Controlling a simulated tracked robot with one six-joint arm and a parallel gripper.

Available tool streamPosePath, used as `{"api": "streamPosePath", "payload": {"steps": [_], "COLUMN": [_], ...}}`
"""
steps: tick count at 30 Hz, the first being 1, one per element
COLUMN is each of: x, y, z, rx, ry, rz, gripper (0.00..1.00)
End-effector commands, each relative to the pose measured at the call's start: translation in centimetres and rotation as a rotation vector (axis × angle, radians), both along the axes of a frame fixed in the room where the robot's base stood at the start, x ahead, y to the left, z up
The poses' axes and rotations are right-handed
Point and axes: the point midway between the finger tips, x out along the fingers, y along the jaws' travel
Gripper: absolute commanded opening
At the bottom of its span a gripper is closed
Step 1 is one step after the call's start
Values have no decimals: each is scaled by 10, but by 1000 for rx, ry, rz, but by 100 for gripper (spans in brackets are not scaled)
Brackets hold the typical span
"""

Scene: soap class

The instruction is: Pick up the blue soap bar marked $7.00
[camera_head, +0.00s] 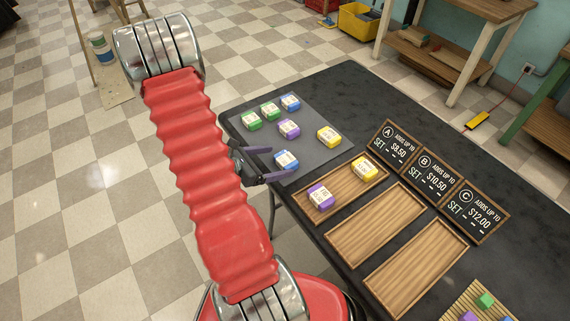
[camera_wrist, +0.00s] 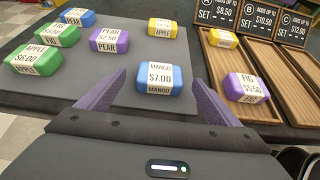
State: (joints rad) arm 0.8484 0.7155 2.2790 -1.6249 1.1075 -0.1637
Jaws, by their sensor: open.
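The blue soap bar (camera_wrist: 160,77) has a white label reading "MANGO $7.00" in the wrist view. It lies on the grey mat (camera_wrist: 120,96) near its front edge, and also shows in the head view (camera_head: 286,160). My gripper (camera_wrist: 155,92) is open, with its purple fingers to the left and right of the blue bar and a gap on each side. In the head view my gripper (camera_head: 262,164) is at the mat's left front edge, close to the bar.
Two green bars, another blue bar (camera_head: 291,102), a purple bar (camera_head: 289,128) and a yellow bar (camera_head: 329,136) lie on the mat. The top wooden tray (camera_head: 342,188) holds a purple and a yellow bar. Two trays (camera_head: 375,225) are empty. Price signs (camera_head: 433,177) stand behind the trays.

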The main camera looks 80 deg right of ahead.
Motion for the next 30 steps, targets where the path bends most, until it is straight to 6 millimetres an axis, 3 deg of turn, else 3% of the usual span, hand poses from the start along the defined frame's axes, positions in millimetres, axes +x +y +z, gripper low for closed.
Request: {"api": "streamPosePath", "payload": {"steps": [8,21,30], "x": [-2,-29,-30], "y": [-2,-32,-35], "z": [-1,-20,-22], "rx": [0,1,0], "ry": [0,0,0], "rz": [0,-1,1], "gripper": [86,86,86]}}
